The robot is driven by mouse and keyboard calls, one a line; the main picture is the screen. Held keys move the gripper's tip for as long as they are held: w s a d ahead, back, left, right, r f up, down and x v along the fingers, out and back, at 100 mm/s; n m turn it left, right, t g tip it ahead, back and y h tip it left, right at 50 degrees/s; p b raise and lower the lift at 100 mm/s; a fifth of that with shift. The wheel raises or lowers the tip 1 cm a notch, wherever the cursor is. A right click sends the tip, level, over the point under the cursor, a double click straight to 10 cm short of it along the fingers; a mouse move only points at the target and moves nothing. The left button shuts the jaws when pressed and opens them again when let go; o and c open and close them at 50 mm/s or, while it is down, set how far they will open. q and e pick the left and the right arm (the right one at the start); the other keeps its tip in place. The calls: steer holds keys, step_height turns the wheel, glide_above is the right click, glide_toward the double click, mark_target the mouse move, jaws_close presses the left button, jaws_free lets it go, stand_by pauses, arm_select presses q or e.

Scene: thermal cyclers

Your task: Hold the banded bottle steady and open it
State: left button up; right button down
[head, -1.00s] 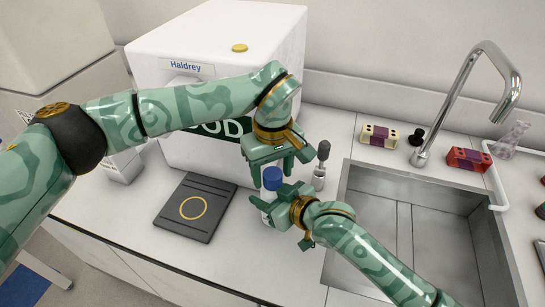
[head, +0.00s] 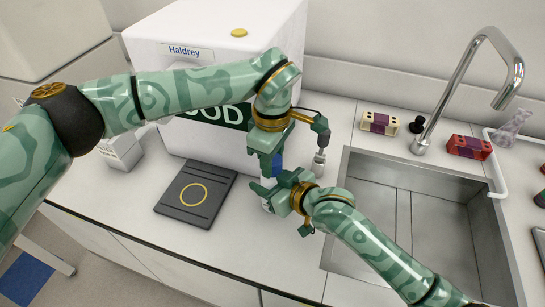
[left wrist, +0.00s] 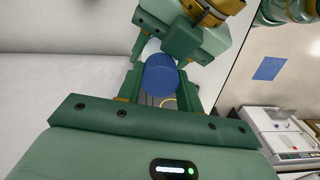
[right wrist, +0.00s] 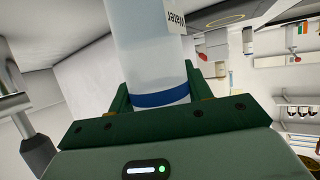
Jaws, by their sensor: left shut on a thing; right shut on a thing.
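The bottle is pale and translucent, with a blue band and a label reading "Water" in the right wrist view (right wrist: 150,45). Its lower part shows in the head view (head: 267,207), on the counter left of the sink. My right gripper (right wrist: 160,95) is shut on the bottle's body around the blue band. Its blue cap (head: 278,164) sits just above the right gripper. My left gripper (head: 272,168) is shut on the cap from above, and the cap shows between its fingers in the left wrist view (left wrist: 160,75). The joint of cap and neck is hidden.
A dark flat plate with a yellow ring (head: 214,180) lies left of the bottle. The white Haldrey machine (head: 260,50) stands behind. A dark-topped tool (head: 321,140) stands close on the right, before the sink (head: 375,230) and tap (head: 455,80). Racks (head: 380,122) stand behind the sink.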

arm_select(q)
steer(key=n, duration=0.3)
steer(key=o, duration=1.1)
steer(key=shift+r, duration=0.1)
